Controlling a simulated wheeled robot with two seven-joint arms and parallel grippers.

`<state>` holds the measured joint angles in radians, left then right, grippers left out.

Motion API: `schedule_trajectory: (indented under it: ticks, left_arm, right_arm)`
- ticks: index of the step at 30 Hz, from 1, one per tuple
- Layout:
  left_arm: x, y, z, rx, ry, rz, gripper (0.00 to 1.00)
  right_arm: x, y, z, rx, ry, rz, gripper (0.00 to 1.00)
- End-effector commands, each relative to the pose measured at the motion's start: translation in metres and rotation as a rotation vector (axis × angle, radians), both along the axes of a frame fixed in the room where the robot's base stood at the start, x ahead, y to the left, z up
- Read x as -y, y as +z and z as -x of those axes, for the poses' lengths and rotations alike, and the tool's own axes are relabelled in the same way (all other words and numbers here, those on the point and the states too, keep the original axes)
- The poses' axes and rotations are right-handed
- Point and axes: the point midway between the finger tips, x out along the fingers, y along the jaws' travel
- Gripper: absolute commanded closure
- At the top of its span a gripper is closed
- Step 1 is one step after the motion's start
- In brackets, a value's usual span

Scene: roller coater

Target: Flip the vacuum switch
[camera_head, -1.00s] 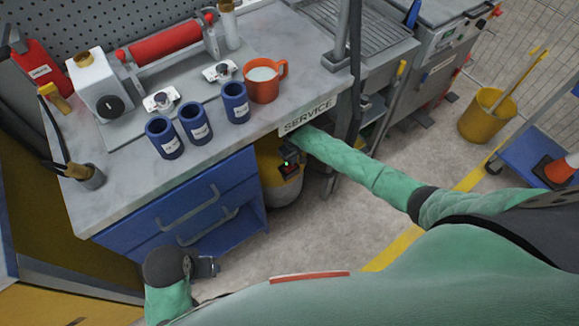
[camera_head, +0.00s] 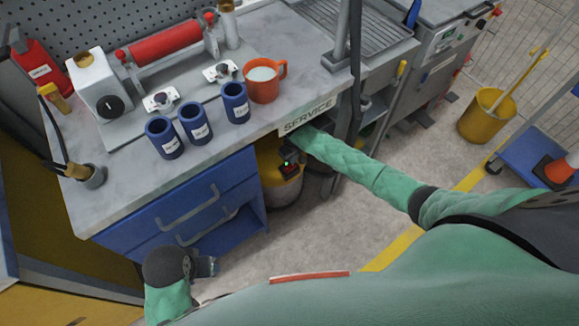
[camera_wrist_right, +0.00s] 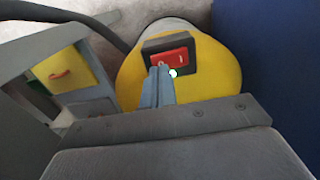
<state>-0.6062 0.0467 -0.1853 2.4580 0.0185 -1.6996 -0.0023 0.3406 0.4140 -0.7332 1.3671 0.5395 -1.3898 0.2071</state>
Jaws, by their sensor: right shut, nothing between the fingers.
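The vacuum (camera_head: 281,190) is a yellow canister under the bench's right end. Its red rocker switch in a black housing (camera_head: 290,170), with a small green light, faces up toward me. The right wrist view shows the red switch (camera_wrist_right: 175,55) close up on the yellow lid (camera_wrist_right: 215,80). My right gripper (camera_wrist_right: 160,72) is shut and empty, its fingertips over the switch's lower left edge; contact cannot be told. In the head view the bench edge partly hides the right hand. My left gripper (camera_head: 211,267) is away from the vacuum, in front of the blue drawers; its jaws are unclear.
The bench (camera_head: 115,205) carries blue cups (camera_head: 195,122), an orange mug (camera_head: 264,78) and a red roller (camera_head: 165,43). The "SERVICE" edge sign (camera_head: 308,115) overhangs the right arm. A dark hose (camera_wrist_right: 92,22) runs beside the vacuum.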

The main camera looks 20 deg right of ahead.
Motion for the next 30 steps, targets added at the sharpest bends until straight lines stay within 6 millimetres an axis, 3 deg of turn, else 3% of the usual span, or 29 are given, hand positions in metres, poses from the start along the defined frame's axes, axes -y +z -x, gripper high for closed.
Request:
schedule_trajectory:
  ticks: [30]
  left_arm:
    - [-0.0001, -0.0024, -0.0001, 0.000, 0.000, 0.000, 0.48]
  right_arm:
    - [0.0001, -0.0065, 0.0000, 0.000, 0.000, 0.000, 1.00]
